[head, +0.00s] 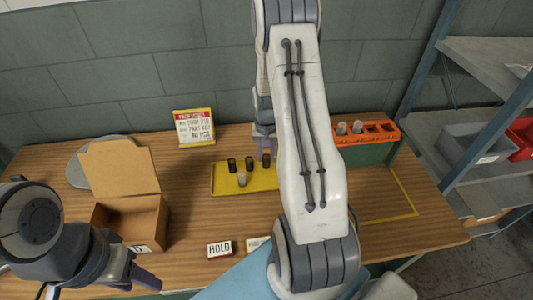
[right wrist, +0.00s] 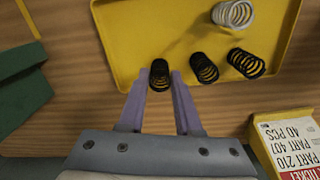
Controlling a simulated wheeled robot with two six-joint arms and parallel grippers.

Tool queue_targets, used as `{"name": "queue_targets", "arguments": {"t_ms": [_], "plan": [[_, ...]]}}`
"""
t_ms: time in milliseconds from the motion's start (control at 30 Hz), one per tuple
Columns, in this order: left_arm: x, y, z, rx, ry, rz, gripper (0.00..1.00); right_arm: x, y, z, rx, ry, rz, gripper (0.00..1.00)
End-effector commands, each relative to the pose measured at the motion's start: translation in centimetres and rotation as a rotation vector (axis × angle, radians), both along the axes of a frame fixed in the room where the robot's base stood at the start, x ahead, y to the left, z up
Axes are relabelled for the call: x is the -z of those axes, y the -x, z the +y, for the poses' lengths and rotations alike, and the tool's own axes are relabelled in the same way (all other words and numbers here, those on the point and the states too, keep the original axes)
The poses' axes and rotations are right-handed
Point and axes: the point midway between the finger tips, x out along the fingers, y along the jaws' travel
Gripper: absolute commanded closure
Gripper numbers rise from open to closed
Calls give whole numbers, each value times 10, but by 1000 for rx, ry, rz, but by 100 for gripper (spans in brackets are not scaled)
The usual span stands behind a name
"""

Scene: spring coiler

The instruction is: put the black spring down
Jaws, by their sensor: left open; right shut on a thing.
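A black spring (right wrist: 160,75) is between the fingertips of my right gripper (right wrist: 160,78), which is shut on it at the edge of the yellow tray (right wrist: 125,40). In the head view my right gripper (head: 264,150) is over the tray's right part, mostly behind my arm. Whether the held spring touches the tray floor I cannot tell. Two more black springs (right wrist: 204,68) (right wrist: 246,64) and a silver spring (right wrist: 232,14) stand in the tray. My left gripper (head: 95,284) is open and empty at the lower left, in front of the cardboard box.
An open cardboard box (head: 135,218) stands left of the tray. A ticket sign (head: 194,128) stands behind it, and a HOLD label (head: 219,249) lies in front. An orange rack (head: 366,131) with silver springs is at the right.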

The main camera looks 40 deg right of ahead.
Motion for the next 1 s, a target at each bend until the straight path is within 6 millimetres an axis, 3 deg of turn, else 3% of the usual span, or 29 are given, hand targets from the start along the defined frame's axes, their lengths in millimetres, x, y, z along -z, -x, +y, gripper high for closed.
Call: {"name": "queue_targets", "arguments": {"t_ms": [300, 333, 400, 800, 1000], "plan": [[3, 0, 0, 0, 0, 0, 50, 4, -1, 0, -1, 1, -1, 100], [3, 0, 0, 0, 0, 0, 50, 3, -1, 0, -1, 1, -1, 60], [2, 0, 0, 0, 0, 0, 50, 3, -1, 0, -1, 1, -1, 37], [0, 0, 0, 0, 0, 0, 50, -4, -1, 0, -1, 1, -3, 37], [9, 0, 0, 0, 0, 0, 50, -37, -2, -1, -1, 4, -7, 37]]}}
